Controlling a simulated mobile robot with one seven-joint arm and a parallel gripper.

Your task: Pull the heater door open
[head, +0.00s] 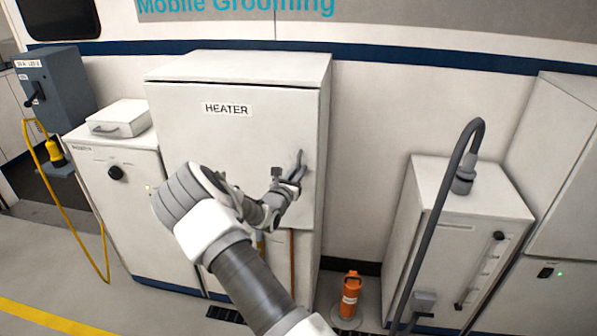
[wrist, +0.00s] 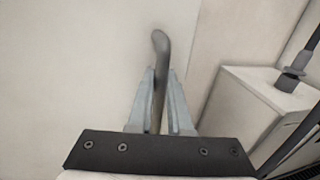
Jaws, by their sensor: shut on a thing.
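The white heater cabinet stands in the middle of the head view, with its door (head: 225,150) facing me and a "HEATER" label near the top. The door looks closed. A grey upright handle (head: 299,160) is on the door's right side. My gripper (head: 290,183) is at this handle, with my arm reaching up from below. In the wrist view my gripper (wrist: 160,95) has its two fingers shut on the handle (wrist: 160,45), one on each side. The handle's curved top end sticks out beyond the fingertips. My arm hides the lower part of the door.
A white cabinet (head: 120,200) with a black knob stands left of the heater, a white case (head: 117,118) on top. An orange canister (head: 350,296) stands on the floor to the right. Farther right is a white unit (head: 455,230) with a grey hose (head: 447,190).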

